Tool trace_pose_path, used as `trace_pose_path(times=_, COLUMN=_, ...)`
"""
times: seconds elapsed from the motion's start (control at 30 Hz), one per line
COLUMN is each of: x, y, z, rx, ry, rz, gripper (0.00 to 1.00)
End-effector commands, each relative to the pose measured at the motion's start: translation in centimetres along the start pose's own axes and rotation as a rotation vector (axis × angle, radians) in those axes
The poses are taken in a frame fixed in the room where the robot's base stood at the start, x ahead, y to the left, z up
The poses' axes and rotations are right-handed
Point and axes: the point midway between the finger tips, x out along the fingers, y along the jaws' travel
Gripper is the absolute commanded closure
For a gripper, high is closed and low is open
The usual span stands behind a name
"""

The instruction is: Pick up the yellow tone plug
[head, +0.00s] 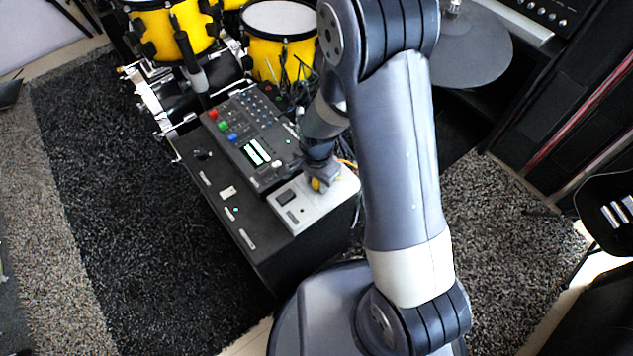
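The yellow tone plug (317,184) shows as a small yellow patch at the tip of my gripper (320,180), over the right part of a light grey panel box (308,212). The box sits on the near right corner of a black cabinet (270,245). My gripper points down and is at the plug, touching or very close to it. My arm and wrist cover most of the fingers. I cannot tell whether they are closed on the plug, or whether the plug is seated in the box or raised.
A dark mixer with coloured pads (238,128) lies on the cabinet just left of my gripper. Yellow drums (262,58) and cables stand behind. A grey cymbal pad (470,50) is at the upper right. Dark carpet (130,200) lies open at left.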

Motion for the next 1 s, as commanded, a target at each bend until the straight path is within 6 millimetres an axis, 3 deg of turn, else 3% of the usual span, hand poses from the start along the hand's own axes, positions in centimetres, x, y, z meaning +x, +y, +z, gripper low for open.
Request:
trace_pose_path(times=0.4, x=0.0, y=0.0, z=0.0, rx=0.000, ry=0.000, rz=0.000, gripper=1.00)
trace_pose_path(times=0.77, x=-0.7, y=0.0, z=0.0, rx=0.000, ry=0.001, rz=-0.002, gripper=1.00)
trace_pose_path(times=1.0, x=-5.1, y=-0.1, z=-0.1, rx=0.000, ry=0.002, rz=-0.004, gripper=1.00)
